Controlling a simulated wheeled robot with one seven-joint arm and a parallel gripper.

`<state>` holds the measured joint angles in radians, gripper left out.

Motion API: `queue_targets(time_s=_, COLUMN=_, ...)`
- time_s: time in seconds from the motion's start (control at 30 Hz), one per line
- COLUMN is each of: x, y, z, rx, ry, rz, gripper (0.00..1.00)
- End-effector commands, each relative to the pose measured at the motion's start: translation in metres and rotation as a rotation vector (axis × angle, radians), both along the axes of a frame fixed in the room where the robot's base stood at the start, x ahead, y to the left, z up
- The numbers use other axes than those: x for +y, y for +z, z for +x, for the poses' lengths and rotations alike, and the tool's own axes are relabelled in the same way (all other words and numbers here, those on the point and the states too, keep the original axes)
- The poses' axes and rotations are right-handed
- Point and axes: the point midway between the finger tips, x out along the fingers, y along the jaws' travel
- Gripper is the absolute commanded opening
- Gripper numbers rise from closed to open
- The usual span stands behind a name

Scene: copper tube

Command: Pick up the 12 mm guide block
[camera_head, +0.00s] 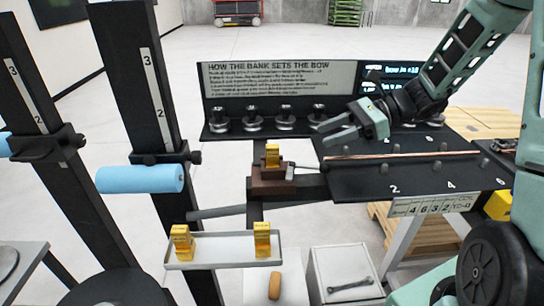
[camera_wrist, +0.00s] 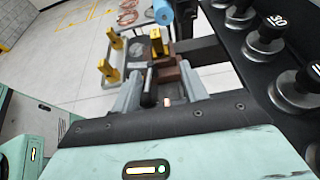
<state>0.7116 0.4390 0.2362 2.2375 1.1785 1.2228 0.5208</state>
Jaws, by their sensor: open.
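Three golden guide blocks show in the head view; their size marks are too small to read, so I cannot tell which is 12 mm. One block (camera_head: 181,242) stands at the left of a shallow grey tray (camera_head: 222,264), and another block (camera_head: 262,240) stands at its right. A third block (camera_head: 272,156) sits on a brown holder (camera_head: 272,182); it also shows in the wrist view (camera_wrist: 156,42). My gripper (camera_head: 322,134) is open and empty, above the black plate's left edge, right of the holder and apart from all blocks. Its fingers also show in the wrist view (camera_wrist: 161,90).
A copper tube (camera_head: 400,157) lies across the black numbered plate (camera_head: 365,184). A row of weights (camera_head: 286,116) stands behind, below a sign (camera_head: 265,85). Black posts with a blue cylinder (camera_head: 140,179) stand left. A wrench (camera_head: 350,285) lies on a white box in front.

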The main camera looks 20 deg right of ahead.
Motion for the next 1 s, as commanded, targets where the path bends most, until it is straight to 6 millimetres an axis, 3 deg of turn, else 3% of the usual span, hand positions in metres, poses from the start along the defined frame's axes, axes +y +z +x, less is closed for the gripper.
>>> queue_targets(time_s=0.4, x=0.077, y=-0.03, z=0.022, rx=0.005, ry=0.009, rz=-0.002, gripper=0.44)
queue_targets(time_s=0.73, x=0.103, y=-0.039, z=0.031, rx=0.001, ry=0.009, rz=-0.003, gripper=0.44)
queue_targets(time_s=1.0, x=0.137, y=-0.048, z=0.041, rx=0.003, ry=0.008, rz=-0.002, gripper=0.44)
